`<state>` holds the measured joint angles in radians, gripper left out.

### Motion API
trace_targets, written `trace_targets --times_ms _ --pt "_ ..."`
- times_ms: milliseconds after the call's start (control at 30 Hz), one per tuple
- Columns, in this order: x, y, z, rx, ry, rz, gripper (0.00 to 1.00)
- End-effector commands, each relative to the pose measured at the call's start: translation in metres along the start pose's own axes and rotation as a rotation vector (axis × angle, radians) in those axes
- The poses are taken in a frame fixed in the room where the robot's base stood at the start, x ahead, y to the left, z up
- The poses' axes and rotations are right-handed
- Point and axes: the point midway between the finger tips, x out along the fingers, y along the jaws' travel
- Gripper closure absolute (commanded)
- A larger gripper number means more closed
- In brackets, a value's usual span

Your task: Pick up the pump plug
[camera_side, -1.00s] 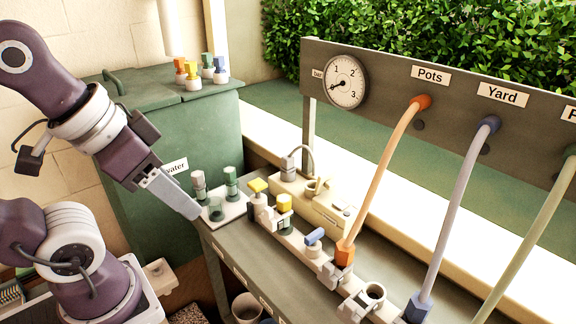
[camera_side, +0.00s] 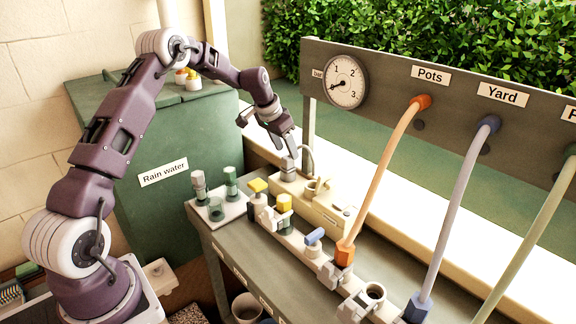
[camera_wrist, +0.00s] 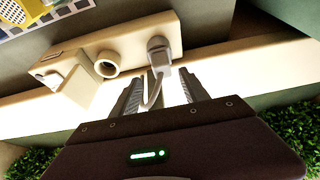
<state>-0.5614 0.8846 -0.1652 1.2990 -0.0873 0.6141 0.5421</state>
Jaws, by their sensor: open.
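The pump plug (camera_side: 288,166) is a small grey plug with a grey cable. It stands at the far end of the cream pump box (camera_side: 330,212) on the bench. My gripper (camera_side: 289,148) is open just above the plug, fingers pointing down. In the wrist view the plug (camera_wrist: 159,46) sits at the end of the cream box (camera_wrist: 125,50), beyond the tips of my open gripper (camera_wrist: 162,82). Its cable hangs between the two fingers. The plug is not held. I cannot tell whether a fingertip touches it.
A round socket opening (camera_wrist: 106,64) is in the same box. A tray with green-topped fittings (camera_side: 222,207) and a white manifold with yellow and blue valves (camera_side: 313,248) stand nearby. The gauge panel (camera_side: 450,105) with hoses rises behind on the right.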

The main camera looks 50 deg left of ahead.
Motion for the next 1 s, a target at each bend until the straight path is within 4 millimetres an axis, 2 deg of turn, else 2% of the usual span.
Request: trace_targets --times_ms 100,200,467,567,733,767,1000 --pt "0.024 -0.004 0.003 -0.002 -0.003 0.001 0.47" --pt "0.04 -0.005 0.003 -0.002 -0.002 0.001 0.47" --pt "0.045 -0.005 0.002 -0.002 0.0 -0.001 0.47" --pt "0.045 -0.005 0.002 -0.002 0.0 -0.001 0.63" --pt "0.045 -0.005 0.002 -0.001 0.0 -0.001 0.96" --pt "0.045 -0.005 0.002 -0.001 0.0 -0.001 1.0" --pt "0.045 -0.005 0.002 -0.001 0.0 -0.001 1.0"
